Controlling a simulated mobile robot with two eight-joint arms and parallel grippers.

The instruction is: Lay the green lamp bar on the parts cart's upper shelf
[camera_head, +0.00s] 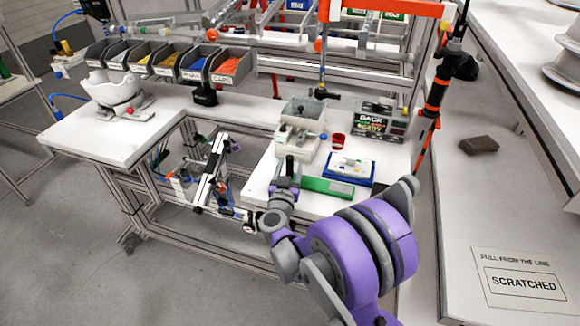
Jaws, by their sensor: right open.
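A flat green bar (328,187) with a paler patch at its right end lies on a white surface (257,186); it looks like the green lamp bar. My right gripper (288,168) is open at the bar's left end. I cannot tell whether it touches the bar. My purple and grey right arm reaches in from the lower right and covers the near right part of the surface. My left gripper is not in view. I cannot tell for certain which surface is the parts cart's upper shelf.
A white and grey machine (299,130), a red cup (338,141), a blue tray (348,169) and a boxed panel (378,123) stand behind the bar. Several parts bins (195,62) line the back. A white bench (500,190) on the right has clear room.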

